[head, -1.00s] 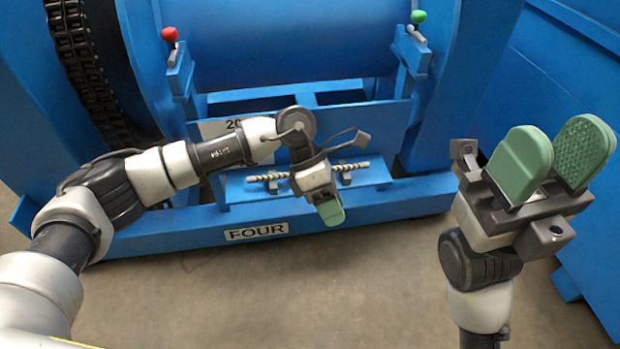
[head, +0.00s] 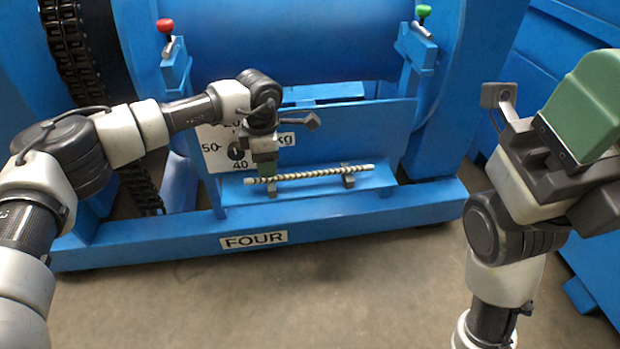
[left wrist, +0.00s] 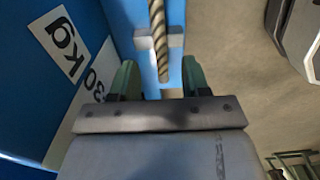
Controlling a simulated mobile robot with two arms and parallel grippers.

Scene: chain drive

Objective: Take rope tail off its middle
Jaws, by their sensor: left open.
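The twisted tan rope (head: 315,174) lies straight along the blue shelf, resting on small grey brackets; it also shows in the left wrist view (left wrist: 159,40). My left gripper (head: 266,170) is open at the rope's left part, pointing down at the shelf. In the left wrist view its green fingers (left wrist: 159,80) stand apart on either side of the rope's near end, with gaps to both. The gripper hides a short piece of the rope in the head view. My right gripper (head: 598,120) is raised at the far right, away from the rope; its finger gap is unclear.
The shelf (head: 370,182) is fixed to a blue machine with a FOUR label (head: 253,240). A weight plate (head: 222,160) is behind my left arm. A black chain (head: 72,50) runs at the left. Red (head: 166,26) and green (head: 424,12) lever knobs stand above. The front floor is clear.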

